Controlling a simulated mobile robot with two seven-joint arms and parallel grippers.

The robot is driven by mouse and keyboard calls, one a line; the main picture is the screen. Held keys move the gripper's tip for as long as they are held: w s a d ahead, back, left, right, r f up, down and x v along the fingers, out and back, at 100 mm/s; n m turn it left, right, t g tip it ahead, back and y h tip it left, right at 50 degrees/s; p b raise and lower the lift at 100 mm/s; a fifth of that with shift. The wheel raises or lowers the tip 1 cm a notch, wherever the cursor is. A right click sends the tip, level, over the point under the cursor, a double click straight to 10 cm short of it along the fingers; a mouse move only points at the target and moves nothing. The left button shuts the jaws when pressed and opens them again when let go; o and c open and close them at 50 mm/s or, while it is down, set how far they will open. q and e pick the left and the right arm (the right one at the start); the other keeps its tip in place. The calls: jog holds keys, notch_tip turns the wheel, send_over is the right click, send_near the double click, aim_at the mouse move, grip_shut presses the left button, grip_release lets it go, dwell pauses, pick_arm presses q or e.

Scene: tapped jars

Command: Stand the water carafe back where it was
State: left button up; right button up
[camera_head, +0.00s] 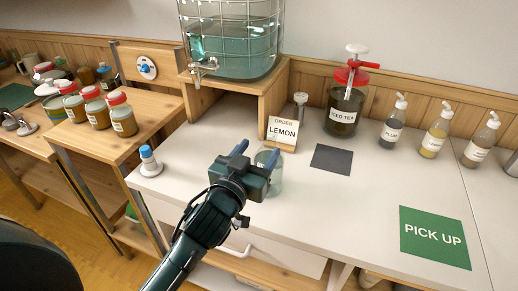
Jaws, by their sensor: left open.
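A clear glass vessel, which looks like the water carafe (276,182), stands upright on the white counter, partly hidden behind my left gripper. My left gripper (256,153) is open, its two blue fingertips apart and pointing away from me at the vessel. The view does not show clearly whether the fingers touch the glass. The carafe's contents are hard to make out. My right gripper is not in view.
A large glass water dispenser (232,40) with a tap stands on a wooden stand. Behind the carafe are a "LEMON" order sign (283,131), a dark square mat (331,160) and an iced tea jar (342,118). A green "PICK UP" mat (435,238) lies right. The counter's middle is clear.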

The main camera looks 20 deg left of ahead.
pick_arm(q)
jog(key=shift+s, duration=0.55)
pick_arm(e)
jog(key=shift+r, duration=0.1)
pick_arm(q)
jog(key=s+a, duration=0.1)
jog(key=s, duration=1.2)
jog(key=shift+p, duration=0.4)
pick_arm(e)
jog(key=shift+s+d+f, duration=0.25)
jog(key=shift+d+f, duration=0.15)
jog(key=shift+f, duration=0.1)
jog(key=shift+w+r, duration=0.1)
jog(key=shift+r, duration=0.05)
